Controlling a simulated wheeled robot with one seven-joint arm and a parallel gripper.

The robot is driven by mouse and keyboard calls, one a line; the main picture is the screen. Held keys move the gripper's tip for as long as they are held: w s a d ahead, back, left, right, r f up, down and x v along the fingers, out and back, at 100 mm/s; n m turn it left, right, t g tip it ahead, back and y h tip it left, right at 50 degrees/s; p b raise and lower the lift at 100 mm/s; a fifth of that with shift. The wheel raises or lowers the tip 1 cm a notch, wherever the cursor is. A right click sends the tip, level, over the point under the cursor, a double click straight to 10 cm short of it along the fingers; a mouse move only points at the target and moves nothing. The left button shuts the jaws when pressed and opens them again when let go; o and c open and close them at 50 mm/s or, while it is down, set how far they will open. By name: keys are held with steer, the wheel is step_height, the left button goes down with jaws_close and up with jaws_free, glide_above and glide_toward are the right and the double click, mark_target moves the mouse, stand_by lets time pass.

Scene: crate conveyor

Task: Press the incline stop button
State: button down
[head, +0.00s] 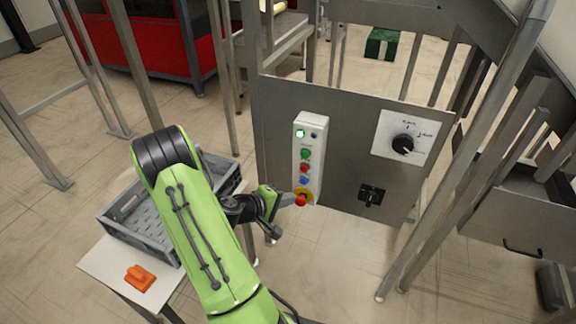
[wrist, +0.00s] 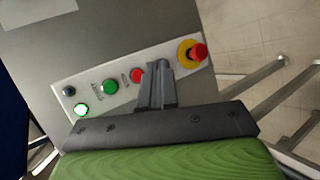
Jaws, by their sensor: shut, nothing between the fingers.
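A pale control box (head: 310,135) is on the grey panel. It carries a lit green lamp (head: 301,133), a green button (head: 305,154), a red button (head: 304,168), a blue button (head: 303,181) and a red mushroom button (head: 301,200) on a yellow ring. My gripper (head: 283,198) is beside the box's lower end. In the wrist view its shut, empty fingers (wrist: 154,66) overlap the strip between the red button (wrist: 137,75) and mushroom button (wrist: 194,51), hiding the blue one. Contact cannot be told.
The grey panel also holds a black rotary knob (head: 403,143) and a black switch (head: 371,195). A grey crate (head: 136,238) and an orange object (head: 139,278) are on a table at left. Metal posts (head: 470,150) stand at right.

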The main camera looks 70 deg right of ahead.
steer(key=d+p, duration=0.2)
steer(key=d, duration=0.6)
steer(key=shift+s+d, duration=0.4)
steer(key=shift+s, duration=0.05)
stand_by(1.7)
steer(key=shift+d, duration=0.4)
steer(key=shift+s+d, duration=0.1)
steer(key=shift+d, duration=0.35)
stand_by(0.6)
steer(key=shift+a, duration=0.85)
steer(key=shift+w+a+b, duration=0.2)
steer(key=shift+a+b, duration=0.2)
steer(key=shift+a, duration=0.85)
steer(key=shift+w+a+b, duration=0.15)
steer(key=shift+a+b, duration=0.25)
steer(key=shift+a, duration=0.85)
